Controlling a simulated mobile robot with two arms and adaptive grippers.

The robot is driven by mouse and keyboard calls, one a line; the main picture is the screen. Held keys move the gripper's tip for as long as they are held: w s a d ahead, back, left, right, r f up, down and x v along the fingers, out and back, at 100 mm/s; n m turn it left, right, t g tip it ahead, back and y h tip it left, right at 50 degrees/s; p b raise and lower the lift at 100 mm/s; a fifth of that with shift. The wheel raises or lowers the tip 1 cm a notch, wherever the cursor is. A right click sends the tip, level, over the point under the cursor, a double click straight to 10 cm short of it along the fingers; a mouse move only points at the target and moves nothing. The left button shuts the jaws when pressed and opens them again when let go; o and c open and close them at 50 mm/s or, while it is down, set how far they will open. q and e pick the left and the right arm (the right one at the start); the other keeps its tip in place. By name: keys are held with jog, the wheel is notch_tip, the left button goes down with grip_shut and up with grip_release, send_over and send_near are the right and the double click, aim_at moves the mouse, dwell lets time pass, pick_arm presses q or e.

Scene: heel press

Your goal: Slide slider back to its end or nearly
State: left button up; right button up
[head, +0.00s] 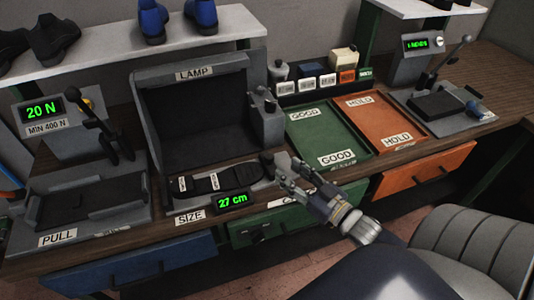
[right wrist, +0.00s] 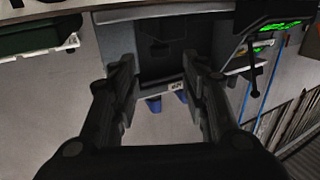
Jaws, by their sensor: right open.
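The sizing station sits in front of the black LAMP box (head: 195,115), with a dark sole-shaped plate (head: 222,182) carrying small white labels. A green display (head: 232,201) in front of it reads 27 cm. A small dark block, which looks like the slider (head: 267,163), stands at the right end of the plate. My right gripper (head: 283,168) is beside this block; whether they touch I cannot tell. In the right wrist view my right gripper (right wrist: 160,75) has its two fingers apart with nothing clearly between them. My left gripper is not in view.
A green GOOD tray (head: 335,135) and an orange HOLD tray (head: 387,122) lie right of the station. The pull station (head: 85,210) with a 20 N display is at the left. A grey chair (head: 470,245) stands at the lower right. A shelf with shoes is above.

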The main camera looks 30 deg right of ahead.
aim_at(271, 158)
jog(key=w, duration=0.4)
jog(key=shift+w+a+r+p, duration=0.1)
jog(key=shift+a+r+p, duration=0.1)
jog(key=shift+a+p, duration=0.15)
jog(key=w, duration=0.3)
jog(key=shift+w+a+f+p, duration=0.1)
jog(key=shift+w+a+p, duration=0.05)
jog(key=shift+a+p, duration=0.15)
jog(key=shift+w+a+f, duration=0.1)
jog(key=shift+w, duration=0.65)
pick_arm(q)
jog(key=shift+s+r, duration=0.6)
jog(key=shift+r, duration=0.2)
pick_arm(e)
jog(key=shift+c, duration=1)
grip_shut()
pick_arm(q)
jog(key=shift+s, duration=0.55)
